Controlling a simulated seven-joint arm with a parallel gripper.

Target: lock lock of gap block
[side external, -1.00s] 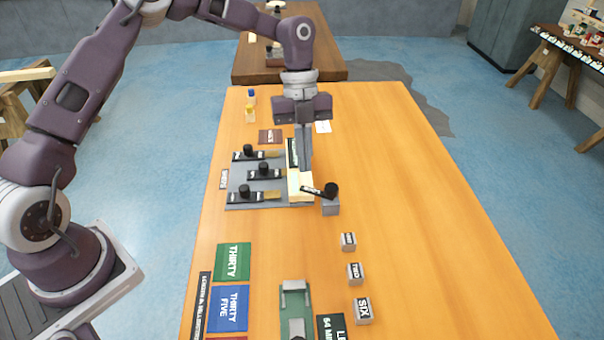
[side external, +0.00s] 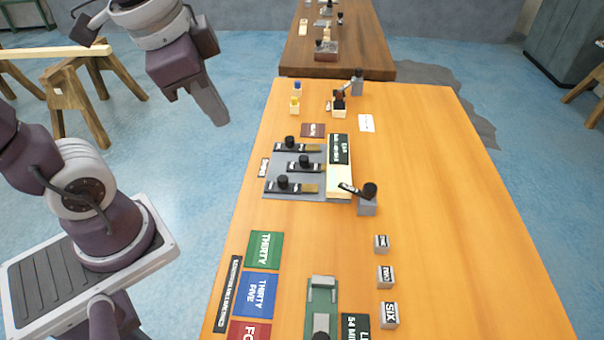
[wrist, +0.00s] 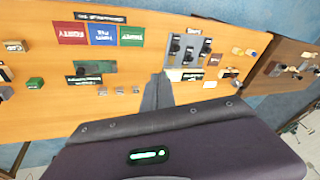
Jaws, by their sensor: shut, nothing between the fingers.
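The gap block (side external: 339,182) is a cream block with a dark green label, lying along the right edge of a grey plate (side external: 272,190). Its lock (side external: 367,207) is a grey post with a black knob, just off the block's near right corner. The lock's black lever (side external: 350,189) points left and reaches over the block's near end; contact cannot be told. My gripper (side external: 222,122) is shut and empty, raised left of the table, well away from the block. In the wrist view the block (wrist: 185,75) shows beyond the fingers (wrist: 157,90); the lock is not clear there.
Several black-knobbed sliders (side external: 305,164) sit on the plate. Number cubes (side external: 385,277) stand at the near right, coloured cards (side external: 258,292) at the near left, and a green fixture (side external: 321,296) between them. The table's right side is clear.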

